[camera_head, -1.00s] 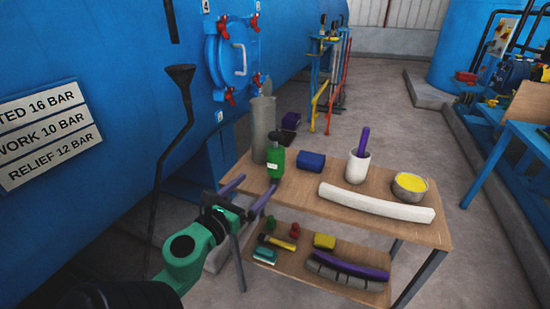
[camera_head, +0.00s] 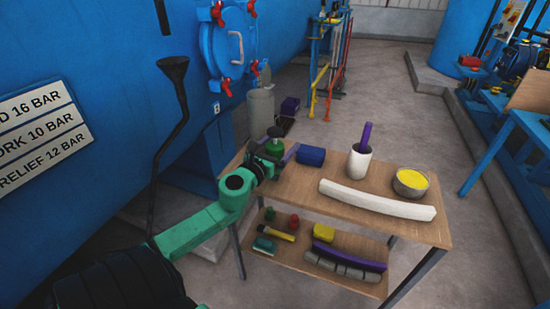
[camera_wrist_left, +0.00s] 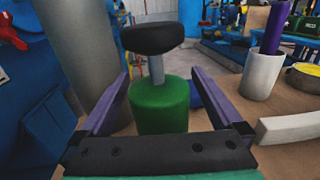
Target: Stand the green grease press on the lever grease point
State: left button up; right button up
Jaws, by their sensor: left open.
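The green grease press (camera_head: 275,147) has a green cylindrical body and a dark round knob on a grey stem. The gripper hides part of the press in the head view. I cannot pick out the lever grease point. My right gripper is not in view.
A grey cylinder (camera_head: 261,112) stands behind the press. A blue box (camera_head: 311,156), a white cup (camera_head: 359,163), a yellow-filled bowl (camera_head: 410,182) and a curved white strip (camera_head: 375,201) are on the bench. The blue vessel with its round door (camera_head: 228,50) is beyond.

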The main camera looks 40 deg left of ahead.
pick_arm(q)
jog(key=shift+w, duration=0.15)
jog(key=shift+c, duration=1.2)
grip_shut()
jog(key=shift+r, duration=0.1)
